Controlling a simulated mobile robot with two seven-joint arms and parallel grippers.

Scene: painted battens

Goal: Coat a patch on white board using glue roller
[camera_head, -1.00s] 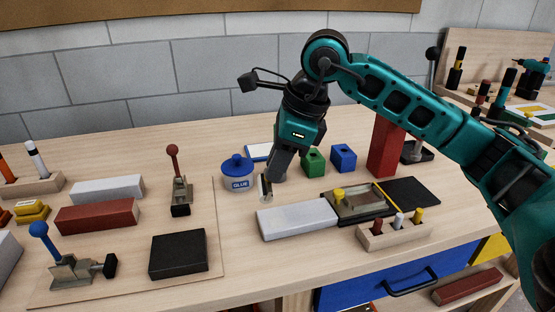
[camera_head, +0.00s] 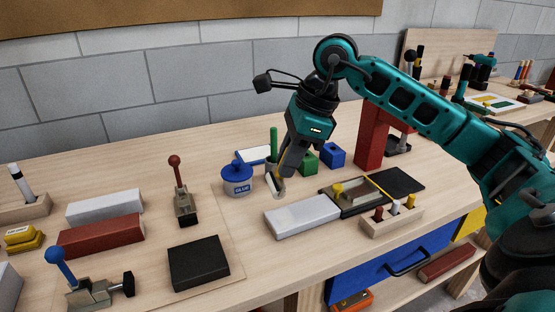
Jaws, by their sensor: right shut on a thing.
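A white board (camera_head: 302,216) lies flat on the bench, right of the middle. My right gripper (camera_head: 279,181) points down just behind its left end, beside the blue-lidded glue pot (camera_head: 237,181). It is shut on a small tool, seemingly the glue roller, whose pale end (camera_head: 275,187) shows at the fingertips; the fingers hide most of it. I cannot tell whether the tool touches the bench; it looks apart from the board. No coated patch can be made out on the board. My left gripper is out of view.
Green (camera_head: 308,163) and blue (camera_head: 333,155) blocks and a red post (camera_head: 371,138) stand behind the board. A tray with a yellow knob (camera_head: 350,197) and a peg rack (camera_head: 391,218) are close on its right. A black block (camera_head: 198,262) lies front left.

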